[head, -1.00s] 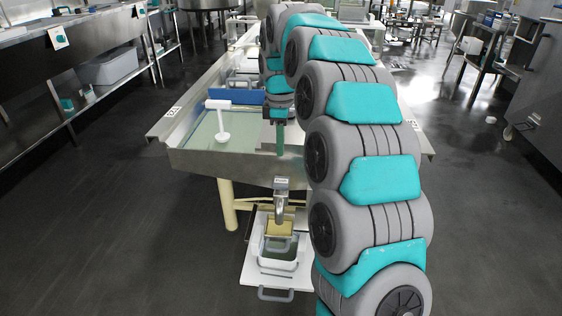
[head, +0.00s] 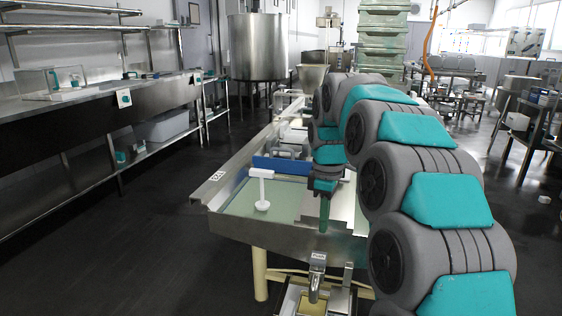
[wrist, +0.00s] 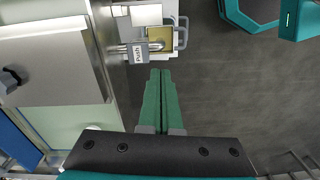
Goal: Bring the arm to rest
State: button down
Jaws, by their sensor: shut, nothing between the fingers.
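My gripper (head: 324,214) hangs fingers down over the near right part of a steel, tray-topped table (head: 250,228). In the wrist view my gripper's green fingers (wrist: 160,78) lie side by side, shut and empty. Past their tips, a metal spout with a "Push" label (wrist: 137,52) shows at the table's edge. The same spout (head: 317,272) shows in the head view below the table's front edge. My arm, grey with teal pads, fills the right of the head view and hides the table's right side.
A white T-shaped tool (head: 262,188) stands on the table's greenish surface, beside a blue block (head: 280,166). Steel counters (head: 90,105) run along the left. A steel vat (head: 257,46) and stacked green crates (head: 383,35) stand behind. The dark floor (head: 150,220) at left is clear.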

jog(key=s+f+m, duration=0.3)
jog(key=s+m, duration=0.1)
jog(key=s, duration=0.8)
jog(key=s+d+f+m+g, duration=0.1)
jog(key=s+f+m, duration=0.3)
jog(key=s, duration=0.9)
jog(key=s+f+m, duration=0.3)
jog(key=s+m, duration=0.1)
jog(key=s, duration=0.8)
jog(key=shift+s+d+f+m+g, duration=0.3)
jog(key=shift+s+d+m, duration=0.05)
jog(key=shift+s+m, duration=0.05)
